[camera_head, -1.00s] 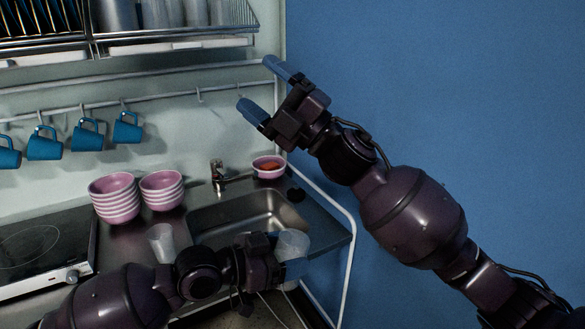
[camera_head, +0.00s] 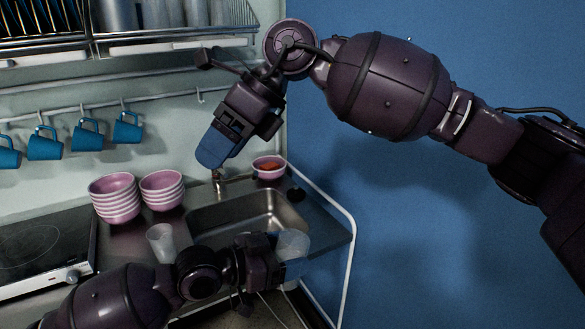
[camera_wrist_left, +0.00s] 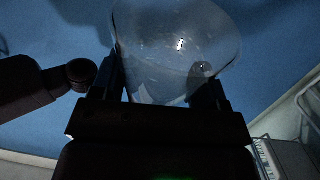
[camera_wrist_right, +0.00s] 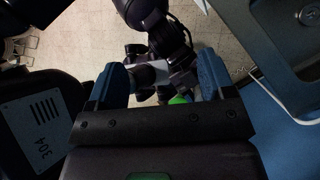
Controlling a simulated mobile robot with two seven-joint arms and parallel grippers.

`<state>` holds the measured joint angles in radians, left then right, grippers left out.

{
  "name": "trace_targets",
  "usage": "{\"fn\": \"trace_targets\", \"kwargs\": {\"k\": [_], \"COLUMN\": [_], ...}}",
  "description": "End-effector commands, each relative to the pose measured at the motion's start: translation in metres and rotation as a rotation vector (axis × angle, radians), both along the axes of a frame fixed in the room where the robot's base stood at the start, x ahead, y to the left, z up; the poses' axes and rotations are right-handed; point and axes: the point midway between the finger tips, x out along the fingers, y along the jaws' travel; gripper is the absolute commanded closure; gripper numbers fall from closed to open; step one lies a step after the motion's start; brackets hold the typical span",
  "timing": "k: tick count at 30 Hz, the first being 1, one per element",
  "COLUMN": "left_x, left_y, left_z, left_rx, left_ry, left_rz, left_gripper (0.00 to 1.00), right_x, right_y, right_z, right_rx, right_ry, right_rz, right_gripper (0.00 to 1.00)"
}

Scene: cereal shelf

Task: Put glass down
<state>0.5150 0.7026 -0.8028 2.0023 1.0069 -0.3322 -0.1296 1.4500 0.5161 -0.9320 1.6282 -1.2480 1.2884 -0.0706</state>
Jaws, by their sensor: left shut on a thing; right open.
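A clear glass (camera_head: 293,243) is held in my left gripper (camera_head: 287,262), at the right front of the sink and in front of the counter edge. In the left wrist view the glass (camera_wrist_left: 178,40) sits between the two fingers (camera_wrist_left: 165,88), its wide rim away from the palm. A second clear glass (camera_head: 161,242) stands on the counter left of the sink. My right gripper (camera_head: 212,150) points down above the tap, empty. In the right wrist view its blue fingers (camera_wrist_right: 160,80) are apart.
A steel sink (camera_head: 250,219) with a tap (camera_head: 218,182) is set in the counter. Stacked pink bowls (camera_head: 115,198) stand to its left and a small bowl (camera_head: 268,167) behind it. A hob (camera_head: 35,250) is at the left. Blue mugs (camera_head: 88,134) hang above.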

Motion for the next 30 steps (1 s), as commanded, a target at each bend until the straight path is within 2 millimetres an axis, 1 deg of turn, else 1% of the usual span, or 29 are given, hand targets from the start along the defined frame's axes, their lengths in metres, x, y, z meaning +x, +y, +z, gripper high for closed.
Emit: {"fn": "trace_targets", "kwargs": {"k": [1, 3, 6, 9, 13, 18, 22, 26, 30], "left_x": [0.0, 0.0, 0.0, 0.0, 0.0, 0.0, 0.0, 0.0, 0.0], "left_y": [0.0, 0.0, 0.0, 0.0, 0.0, 0.0, 0.0, 0.0, 0.0], "left_z": [0.0, 0.0, 0.0, 0.0, 0.0, 0.0, 0.0, 0.0, 0.0], "left_rx": [-0.001, -0.001, -0.001, -0.001, -0.001, -0.001, -0.001, -0.001, -0.001], "left_ry": [0.0, 0.0, 0.0, 0.0, 0.0, 0.0, 0.0, 0.0, 0.0], "left_rz": [0.0, 0.0, 0.0, 0.0, 0.0, 0.0, 0.0, 0.0, 0.0], "left_gripper": [0.59, 0.59, 0.59, 0.59, 0.59, 0.59, 0.59, 0.59, 0.59], "right_x": [0.007, 0.016, 0.025, 0.032, 0.036, 0.035, 0.033, 0.032, 0.029], "right_y": [-0.011, -0.026, -0.048, -0.067, -0.085, -0.097, -0.099, -0.098, -0.098], "right_z": [-0.013, -0.028, -0.043, -0.049, -0.052, -0.054, -0.06, -0.074, -0.096], "right_rx": [-0.078, -0.187, -0.331, -0.449, -0.563, -0.633, -0.645, -0.643, -0.644], "right_ry": [-0.024, -0.057, -0.097, -0.128, -0.147, -0.144, -0.14, -0.14, -0.139], "right_rz": [0.0, 0.002, 0.007, 0.01, 0.022, 0.039, 0.046, 0.047, 0.048], "right_gripper": [0.24, 0.24, 0.24, 0.24, 0.24, 0.24, 0.24, 0.24, 0.24]}}
